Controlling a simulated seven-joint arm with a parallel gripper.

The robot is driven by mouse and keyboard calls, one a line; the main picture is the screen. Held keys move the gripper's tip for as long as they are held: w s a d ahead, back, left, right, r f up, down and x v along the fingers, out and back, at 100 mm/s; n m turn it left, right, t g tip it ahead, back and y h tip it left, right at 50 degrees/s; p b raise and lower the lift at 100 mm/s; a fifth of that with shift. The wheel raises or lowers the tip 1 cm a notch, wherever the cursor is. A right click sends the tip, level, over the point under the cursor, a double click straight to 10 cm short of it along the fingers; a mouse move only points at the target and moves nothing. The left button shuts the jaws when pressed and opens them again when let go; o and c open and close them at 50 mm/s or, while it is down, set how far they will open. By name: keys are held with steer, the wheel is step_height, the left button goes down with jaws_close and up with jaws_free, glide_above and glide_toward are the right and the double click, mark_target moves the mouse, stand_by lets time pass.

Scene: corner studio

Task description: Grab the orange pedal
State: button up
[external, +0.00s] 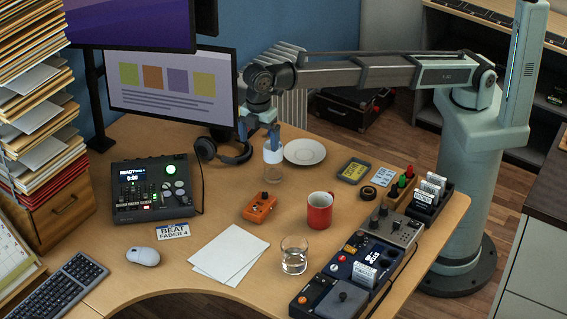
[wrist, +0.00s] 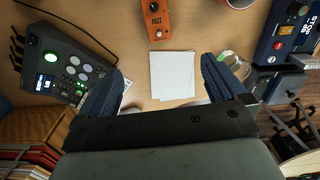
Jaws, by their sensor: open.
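The orange pedal (external: 260,207) lies flat on the desk (external: 150,275), left of a red mug (external: 319,211) and behind some white paper (external: 229,254). In the wrist view the pedal (wrist: 157,20) is at the top edge, partly cut off, with "FUZZ" lettering on it. My gripper (external: 272,133) is above the back of the desk, beyond the pedal and clear of it. In the wrist view its two blue fingers (wrist: 160,84) are spread wide apart with nothing between them.
A clear bottle (external: 273,172) stands behind the pedal, just below my gripper in the external view. Headphones (external: 225,151), a white plate (external: 305,151) and a glass (external: 294,255) are around it. A mixer (external: 151,188) is to the left; dark devices (external: 362,258) line the right side.

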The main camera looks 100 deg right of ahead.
glide_above(260, 204)
steer(key=f, duration=1.9)
steer(key=shift+a+f, duration=0.3)
steer(key=shift+a, duration=0.05)
steer(key=shift+d+f, duration=0.2)
steer(key=shift+f, duration=1.15)
steer(key=shift+d+f, duration=0.2)
steer(key=shift+f, duration=1.15)
steer(key=c, duration=1.4)
